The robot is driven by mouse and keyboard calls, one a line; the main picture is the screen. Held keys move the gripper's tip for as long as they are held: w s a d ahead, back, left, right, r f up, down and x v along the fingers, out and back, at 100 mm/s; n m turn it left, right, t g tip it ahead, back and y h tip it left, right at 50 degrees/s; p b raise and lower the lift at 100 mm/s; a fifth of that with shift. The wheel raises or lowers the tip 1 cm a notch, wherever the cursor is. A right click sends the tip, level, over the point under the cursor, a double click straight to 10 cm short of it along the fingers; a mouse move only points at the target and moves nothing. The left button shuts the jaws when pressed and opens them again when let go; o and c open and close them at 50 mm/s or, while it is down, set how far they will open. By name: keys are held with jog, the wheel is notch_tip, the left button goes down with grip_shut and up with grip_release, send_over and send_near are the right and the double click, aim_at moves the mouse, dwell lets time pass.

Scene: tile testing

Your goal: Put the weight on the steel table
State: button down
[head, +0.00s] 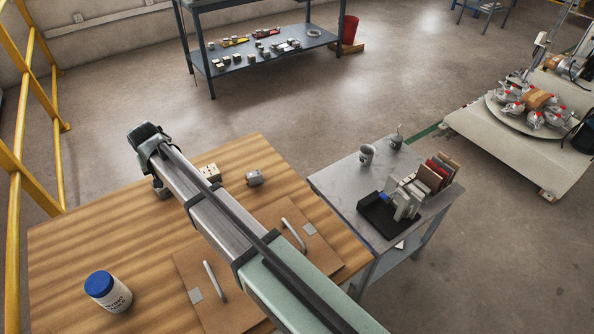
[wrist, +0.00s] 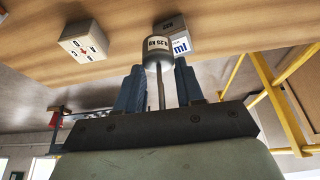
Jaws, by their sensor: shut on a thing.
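In the head view my gripper (head: 160,186) is at the far part of the wooden table, mostly hidden by my arm; the weight is not clearly seen there. I cannot tell whether it touches the wood. The grey steel table (head: 336,184) stands to the right of the wooden table, with bare top at its near left.
On the wooden table (head: 80,240) are a blue-lidded jar (head: 108,291), a small grey object (head: 254,178), a pale block (head: 208,173) and brown boards with handles (head: 208,280). The steel table carries a mug (head: 367,154), a black tray (head: 380,215) and upright tiles (head: 432,176).

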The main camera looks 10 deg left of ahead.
jog(key=w+d+f+m+t+h, duration=0.1)
jog(key=w+d+f+m, duration=0.15)
jog(key=w+d, duration=1.4)
jog(key=w+d+f+m+h, duration=0.1)
jog(key=w+d+m, duration=0.3)
jog(key=w+d, duration=1.2)
jog(key=w+d+f+m+h, duration=0.1)
jog(key=d+f, duration=0.1)
jog(key=d, duration=1.4)
jog(key=w+d+f+m, duration=0.2)
jog(key=d, duration=1.4)
jog(key=w+d+f+m+h, duration=0.1)
jog(key=d+f, duration=0.1)
jog(key=d, duration=1.5)
jog(key=w+a+n+g+y, duration=0.15)
jog(key=a+n+y, duration=0.35)
jog(key=n, duration=0.8)
jog(key=shift+s+d+f, duration=0.1)
jog(key=shift+f, duration=2.4)
jog(key=shift+s+d+f, duration=0.1)
jog(key=shift+f, duration=2.35)
